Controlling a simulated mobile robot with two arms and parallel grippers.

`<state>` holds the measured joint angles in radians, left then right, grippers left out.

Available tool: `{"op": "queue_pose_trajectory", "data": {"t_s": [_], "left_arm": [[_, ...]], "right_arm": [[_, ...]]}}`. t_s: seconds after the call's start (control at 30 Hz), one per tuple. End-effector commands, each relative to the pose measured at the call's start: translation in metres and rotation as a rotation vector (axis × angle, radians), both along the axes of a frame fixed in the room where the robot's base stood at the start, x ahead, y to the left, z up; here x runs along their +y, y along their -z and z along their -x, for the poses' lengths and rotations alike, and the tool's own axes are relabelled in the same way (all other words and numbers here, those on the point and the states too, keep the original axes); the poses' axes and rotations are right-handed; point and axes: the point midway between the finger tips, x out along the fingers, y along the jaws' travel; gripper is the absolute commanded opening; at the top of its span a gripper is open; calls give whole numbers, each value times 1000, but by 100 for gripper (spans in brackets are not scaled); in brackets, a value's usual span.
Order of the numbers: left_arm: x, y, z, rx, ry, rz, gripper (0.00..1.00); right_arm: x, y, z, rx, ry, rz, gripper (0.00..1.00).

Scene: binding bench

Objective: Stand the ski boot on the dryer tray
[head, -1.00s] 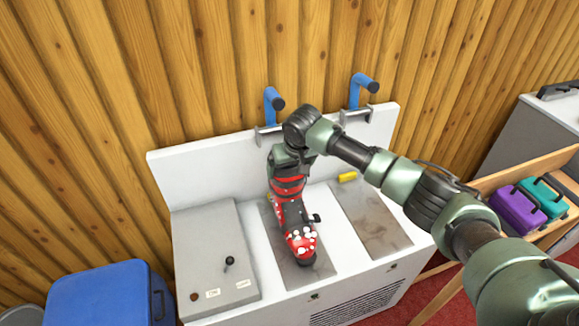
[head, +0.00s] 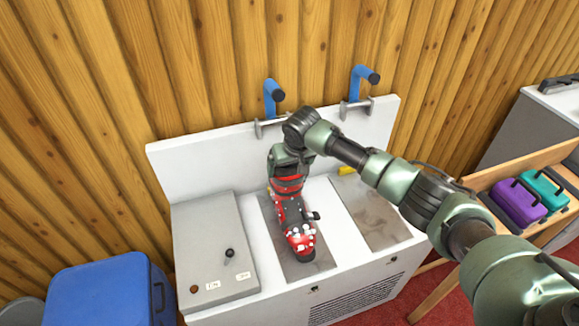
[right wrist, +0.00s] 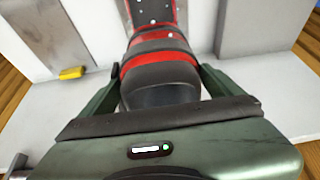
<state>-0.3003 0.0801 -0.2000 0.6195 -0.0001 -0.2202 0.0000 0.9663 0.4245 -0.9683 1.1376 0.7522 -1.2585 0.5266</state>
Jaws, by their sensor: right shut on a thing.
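The ski boot (head: 301,240), red and black with white spots, is upright with its toe toward the front of the white bench. It is over the left of two grey tray plates (head: 312,270); whether its sole touches the plate I cannot tell. My right gripper (head: 287,172) is shut on the boot's upper cuff from above. In the right wrist view the fingers of my right gripper (right wrist: 160,78) lie on either side of the dark cuff of the boot (right wrist: 160,60). My left gripper is not in view.
A second grey plate (head: 376,218) is bare, with a small yellow piece (head: 346,170) near its back. A grey control box (head: 215,245) stands left of the boot. Blue-handled fittings (head: 273,97) rise at the bench back. A blue case (head: 105,292) and a purple case (head: 518,203) are farther out.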

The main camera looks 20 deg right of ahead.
Motion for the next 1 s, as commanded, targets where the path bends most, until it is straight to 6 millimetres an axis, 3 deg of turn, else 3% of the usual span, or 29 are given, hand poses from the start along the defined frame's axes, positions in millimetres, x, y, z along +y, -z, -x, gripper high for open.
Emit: {"op": "queue_pose_trajectory", "data": {"t_s": [0.47, 0.5, 0.77, 1.0], "left_arm": [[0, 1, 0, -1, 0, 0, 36], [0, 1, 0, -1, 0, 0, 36], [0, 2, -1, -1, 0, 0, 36], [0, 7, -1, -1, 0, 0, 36]], "right_arm": [[1, 2, -2, -7, -1, -3, 21], [1, 2, -2, -8, -1, -3, 97], [0, 7, 1, 3, 0, 1, 100], [0, -17, 9, -4, -1, -1, 100]]}}
